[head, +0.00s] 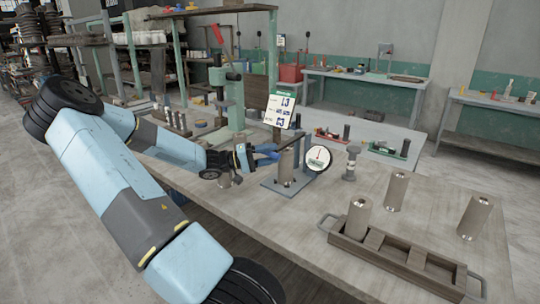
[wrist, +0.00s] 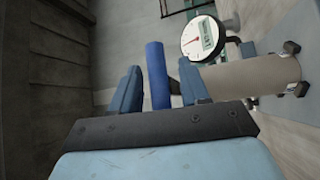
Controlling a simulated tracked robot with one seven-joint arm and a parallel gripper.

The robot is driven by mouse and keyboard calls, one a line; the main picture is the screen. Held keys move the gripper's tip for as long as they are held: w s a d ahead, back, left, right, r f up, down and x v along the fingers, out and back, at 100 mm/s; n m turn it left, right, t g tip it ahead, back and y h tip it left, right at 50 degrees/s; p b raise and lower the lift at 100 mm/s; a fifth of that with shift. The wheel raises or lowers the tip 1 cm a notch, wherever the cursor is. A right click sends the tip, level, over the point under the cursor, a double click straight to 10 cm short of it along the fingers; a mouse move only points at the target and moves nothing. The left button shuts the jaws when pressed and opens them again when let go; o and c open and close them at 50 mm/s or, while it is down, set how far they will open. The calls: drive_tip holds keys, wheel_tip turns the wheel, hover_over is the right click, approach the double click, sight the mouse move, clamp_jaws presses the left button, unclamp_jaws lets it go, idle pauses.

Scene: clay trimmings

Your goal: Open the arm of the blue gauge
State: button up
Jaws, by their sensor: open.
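The blue gauge stands on the bench, with a blue-grey base plate (head: 275,186) and a round white dial (head: 318,160) with a red needle. The dial also shows in the wrist view (wrist: 203,38). A grey cylinder (head: 286,166) stands upright on the base; it is at right in the wrist view (wrist: 255,78). My gripper (head: 267,152) is open, left of the cylinder. In the wrist view a blue bar (wrist: 156,72), apparently the gauge's arm, lies between the two blue fingers, with gaps on both sides. Whether it touches either finger I cannot tell.
A wooden tray (head: 430,267) with metal handles lies at the front right. Loose cylinders stand nearby (head: 396,190), (head: 475,215), and one is in the tray (head: 358,215). A small dark-topped post (head: 350,163) is right of the dial. A sign (head: 280,111) rises behind the gauge.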

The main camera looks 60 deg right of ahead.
drive_tip(key=shift+s+d, duration=0.1)
clamp_jaws()
idle(0.4)
